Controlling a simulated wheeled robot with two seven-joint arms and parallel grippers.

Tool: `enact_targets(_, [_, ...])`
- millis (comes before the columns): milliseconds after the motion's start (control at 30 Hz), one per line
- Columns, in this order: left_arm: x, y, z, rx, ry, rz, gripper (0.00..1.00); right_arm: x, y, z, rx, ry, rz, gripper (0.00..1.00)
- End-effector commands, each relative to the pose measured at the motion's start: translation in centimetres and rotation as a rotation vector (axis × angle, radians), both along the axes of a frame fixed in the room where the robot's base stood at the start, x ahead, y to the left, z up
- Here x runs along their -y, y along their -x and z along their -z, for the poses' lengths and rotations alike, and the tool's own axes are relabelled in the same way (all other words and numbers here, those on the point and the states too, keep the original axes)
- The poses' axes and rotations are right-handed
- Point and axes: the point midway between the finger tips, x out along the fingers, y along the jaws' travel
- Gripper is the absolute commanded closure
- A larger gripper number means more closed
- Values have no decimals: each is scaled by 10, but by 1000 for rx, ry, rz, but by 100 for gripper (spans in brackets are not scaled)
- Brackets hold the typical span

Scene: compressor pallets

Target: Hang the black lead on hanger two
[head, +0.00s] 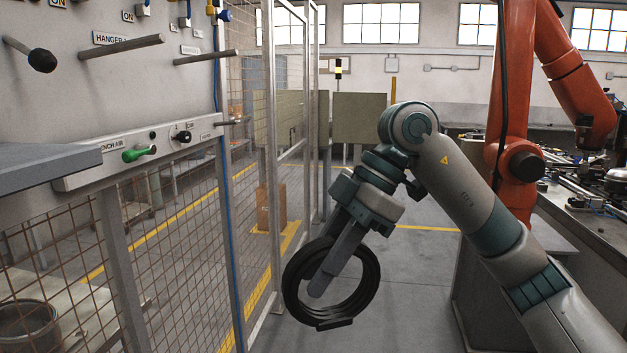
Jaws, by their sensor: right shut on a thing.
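The black lead (371,284) is a coiled ring in the lower middle of the head view. My right gripper (322,276) points down and is shut on the coil, which hangs in the air above the floor. The fingers cover part of the ring. Grey rod hangers stick out of the wall panel at upper left: one rod (122,47) beside a label starting "HANGER", and another rod (206,57) to its right. The label numbers are not readable, so I cannot tell which is hanger two. The lead is right of and below both rods, well apart. My left gripper is not in view.
A ledge with a green handle (139,154) and a black knob (181,137) runs below the rods. A grey slab (45,165) juts in at left. A mesh fence (170,235) stands below. An orange robot arm (511,120) and workbench stand at right.

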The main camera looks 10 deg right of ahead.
Motion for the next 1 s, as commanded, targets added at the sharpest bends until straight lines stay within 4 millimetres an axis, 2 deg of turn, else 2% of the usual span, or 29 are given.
enact_targets(33, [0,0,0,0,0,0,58,-1,-3,21,-8,-1,18,100])
enact_targets(100, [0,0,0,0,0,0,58,-1,-9,46,-8,-2,49,100])
enact_targets(467, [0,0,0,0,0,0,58,3,-16,170,-6,-1,218,100])
enact_targets(700, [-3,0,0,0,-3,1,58,14,-5,243,-6,0,339,100])
enact_targets(1000, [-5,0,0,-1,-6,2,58,36,22,321,-5,1,492,100])
